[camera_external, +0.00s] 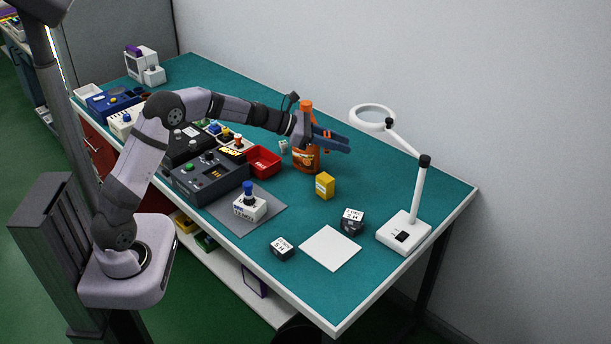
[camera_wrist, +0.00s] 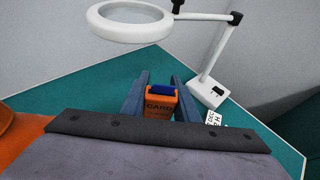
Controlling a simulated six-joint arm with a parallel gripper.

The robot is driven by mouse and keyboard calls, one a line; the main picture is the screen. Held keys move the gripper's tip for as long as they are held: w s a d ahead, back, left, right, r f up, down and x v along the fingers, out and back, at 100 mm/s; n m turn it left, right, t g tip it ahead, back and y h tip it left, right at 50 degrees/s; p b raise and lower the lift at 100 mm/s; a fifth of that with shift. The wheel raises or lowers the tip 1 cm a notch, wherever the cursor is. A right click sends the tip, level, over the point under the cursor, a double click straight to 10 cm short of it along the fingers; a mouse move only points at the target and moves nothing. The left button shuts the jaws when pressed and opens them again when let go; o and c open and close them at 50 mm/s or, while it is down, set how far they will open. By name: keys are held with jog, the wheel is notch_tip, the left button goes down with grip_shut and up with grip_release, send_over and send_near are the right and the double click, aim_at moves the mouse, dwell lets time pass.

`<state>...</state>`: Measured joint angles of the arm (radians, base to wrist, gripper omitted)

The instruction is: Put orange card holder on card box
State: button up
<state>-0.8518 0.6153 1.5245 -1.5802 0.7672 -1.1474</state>
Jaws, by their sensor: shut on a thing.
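The orange card holder (camera_wrist: 160,103), marked CARD with a dark blue top, sits between the fingers of my gripper (camera_wrist: 160,92) in the wrist view. My gripper is shut on it. In the external view my gripper (camera_external: 332,141) is raised over the back of the table, beside an orange bottle, and the holder is hard to make out there. I cannot tell for certain which thing is the card box. A small yellow box (camera_external: 325,186) with a label stands on the teal table, in front of and below my gripper.
The orange bottle (camera_external: 305,160) stands close to my gripper. A red tray (camera_external: 264,161) and dark control boxes (camera_external: 210,178) lie to the left. A magnifier lamp (camera_external: 404,232), two dark cubes (camera_external: 352,221) and a white sheet (camera_external: 330,248) are at the right. Bare table surrounds the yellow box.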

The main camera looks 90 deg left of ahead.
notch_tip(320, 180, down, 9)
jog(key=shift+f+p, duration=0.2)
jog(key=shift+p, duration=0.25)
dwell(0.3)
jog(key=shift+f, duration=0.2)
jog(key=o, duration=1)
jog(key=shift+r, duration=0.2)
jog(key=b+v, duration=0.2)
jog(key=v, duration=1)
